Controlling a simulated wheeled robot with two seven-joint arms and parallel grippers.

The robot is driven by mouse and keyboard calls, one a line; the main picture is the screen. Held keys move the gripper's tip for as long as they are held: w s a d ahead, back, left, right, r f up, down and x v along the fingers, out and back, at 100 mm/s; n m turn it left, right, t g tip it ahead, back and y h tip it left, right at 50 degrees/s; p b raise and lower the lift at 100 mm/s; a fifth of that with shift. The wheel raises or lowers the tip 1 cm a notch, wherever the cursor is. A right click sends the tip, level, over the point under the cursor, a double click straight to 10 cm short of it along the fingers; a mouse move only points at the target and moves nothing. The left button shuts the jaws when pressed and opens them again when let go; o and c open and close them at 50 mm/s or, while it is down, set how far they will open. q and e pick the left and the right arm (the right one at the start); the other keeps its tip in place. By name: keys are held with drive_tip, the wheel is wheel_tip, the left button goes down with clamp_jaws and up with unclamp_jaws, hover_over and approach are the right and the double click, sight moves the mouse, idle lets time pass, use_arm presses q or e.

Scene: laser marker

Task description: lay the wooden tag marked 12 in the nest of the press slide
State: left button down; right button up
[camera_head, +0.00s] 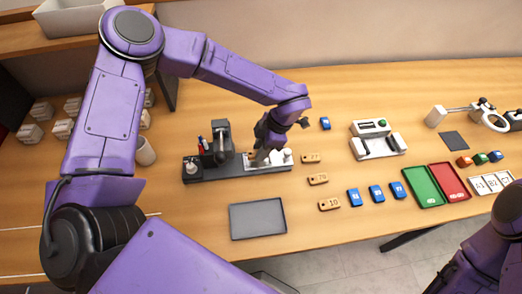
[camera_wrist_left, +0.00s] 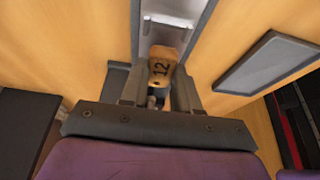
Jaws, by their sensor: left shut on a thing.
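My left gripper (camera_head: 262,156) is over the right part of the press's dark base (camera_head: 235,173). It is shut on the wooden tag marked 12 (camera_wrist_left: 162,68), which shows between the fingers in the left wrist view. A pale grey channel of the press slide (camera_wrist_left: 172,20) lies beyond the tag there. I cannot tell whether the tag touches the slide, and the nest is hidden by the gripper. The black press head (camera_head: 221,138) stands left of the gripper. My right gripper is not in view; only part of that arm shows at the lower right.
Several wooden tags (camera_head: 318,179) lie right of the press. A grey tray (camera_head: 258,233) is in front, with blue blocks (camera_head: 376,194) to its right. Green (camera_head: 422,187) and red (camera_head: 449,182) trays lie further right. A white device (camera_head: 376,140) stands behind the blue blocks.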

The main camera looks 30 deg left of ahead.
use_arm(q)
wheel_tip(320, 180, down, 2)
drive_tip(key=shift+f, duration=0.15)
drive_tip(key=shift+f, duration=0.15)
drive_tip(key=c, duration=0.8)
unclamp_jaws()
